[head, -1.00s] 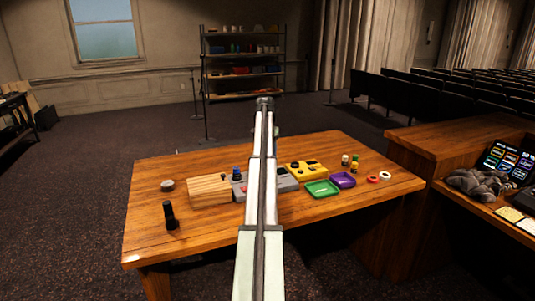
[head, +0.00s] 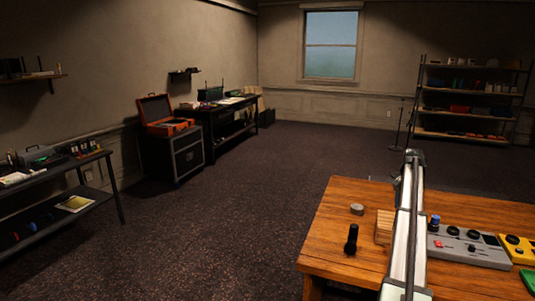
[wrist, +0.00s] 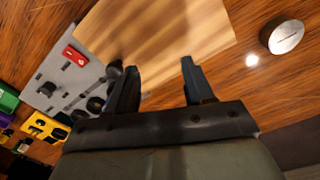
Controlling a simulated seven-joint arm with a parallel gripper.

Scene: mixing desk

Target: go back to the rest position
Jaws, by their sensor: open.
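My gripper (wrist: 160,88) shows in the wrist view with its two dark fingers apart and nothing between them. It is above the pale wooden block (wrist: 165,35) on the desk, and how high I cannot tell. In the head view my arm stretches over the wooden desk (head: 340,215) and covers most of the block (head: 384,227). The gripper's fingers cannot be made out in the head view.
On the desk are a grey mixer (head: 465,247), a yellow box (head: 517,249), a black upright object (head: 351,239) and a round grey disc (head: 357,209). Left are a black case (head: 172,155) and side tables. The floor (head: 240,220) between is clear.

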